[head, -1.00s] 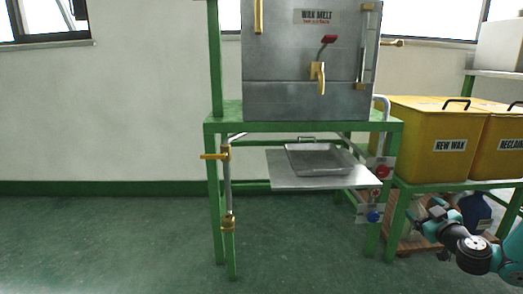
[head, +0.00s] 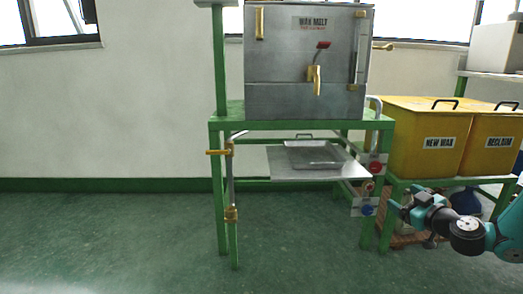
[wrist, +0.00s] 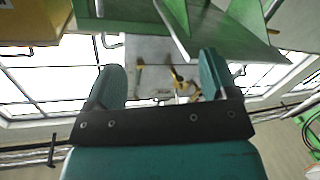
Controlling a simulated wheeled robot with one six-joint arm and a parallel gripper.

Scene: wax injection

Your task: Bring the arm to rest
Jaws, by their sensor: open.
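My arm reaches in from the right edge of the head view, in front of the yellow bins' stand. My gripper (head: 397,213) is at its left end, small and partly unclear there, to the right of the green stand's front right leg. In the wrist view, my gripper (wrist: 160,80) shows two teal fingers spread apart with nothing held between them. Beyond the fingers, a grey surface and brass fittings show, apart from the fingers.
The grey wax melter (head: 285,85) stands on a green frame (head: 225,190). A metal tray (head: 315,155) lies on a shelf plate below it. The yellow New Wax bin (head: 433,150) and Reclaim bin (head: 497,145) stand to the right. The floor (head: 110,240) is clear at left.

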